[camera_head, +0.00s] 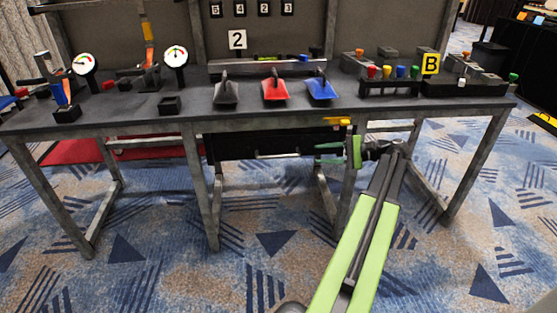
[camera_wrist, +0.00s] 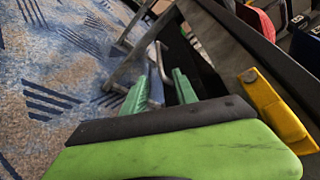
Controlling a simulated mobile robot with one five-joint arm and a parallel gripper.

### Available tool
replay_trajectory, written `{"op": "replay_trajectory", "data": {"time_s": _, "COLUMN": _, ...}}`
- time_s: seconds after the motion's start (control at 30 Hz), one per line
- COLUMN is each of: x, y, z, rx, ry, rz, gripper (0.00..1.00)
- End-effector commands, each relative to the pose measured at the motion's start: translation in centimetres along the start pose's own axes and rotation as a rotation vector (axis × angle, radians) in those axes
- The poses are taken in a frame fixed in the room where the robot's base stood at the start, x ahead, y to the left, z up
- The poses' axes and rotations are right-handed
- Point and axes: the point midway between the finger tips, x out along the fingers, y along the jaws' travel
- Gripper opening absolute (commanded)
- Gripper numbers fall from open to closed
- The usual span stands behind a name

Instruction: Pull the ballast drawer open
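The drawer seems to be the wide dark box (camera_head: 262,145) hung under the middle of the table top. Part of its dark face also shows in the wrist view (camera_wrist: 188,45). No label names it as the ballast drawer. My gripper (camera_head: 317,153) is at the right end of this box, below the table edge, with green fingers pointing left. In the wrist view the fingers (camera_wrist: 160,86) stand apart, with a gap between them. A grey bar shows beyond and between the fingers; I cannot tell whether it is a handle or a table leg.
A yellow lever (camera_head: 337,121) sticks out at the table edge just above my gripper; it also shows in the wrist view (camera_wrist: 277,112). Grey table legs (camera_head: 211,195) stand on the carpet. The table top (camera_head: 200,105) carries gauges and coloured paddles. The floor in front is clear.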

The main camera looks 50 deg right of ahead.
Motion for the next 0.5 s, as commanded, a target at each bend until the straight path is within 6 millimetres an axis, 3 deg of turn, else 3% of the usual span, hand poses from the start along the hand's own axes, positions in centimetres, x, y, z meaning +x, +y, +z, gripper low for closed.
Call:
{"op": "replay_trajectory", "data": {"time_s": 0.3, "x": 8.9, "y": 0.4, "z": 0.2, "rx": -0.003, "ry": -0.008, "rz": 0.006, "gripper": 0.34}}
{"op": "replay_trajectory", "data": {"time_s": 0.5, "x": 13.2, "y": 0.3, "z": 0.2, "rx": -0.002, "ry": -0.008, "rz": 0.006, "gripper": 0.34}}
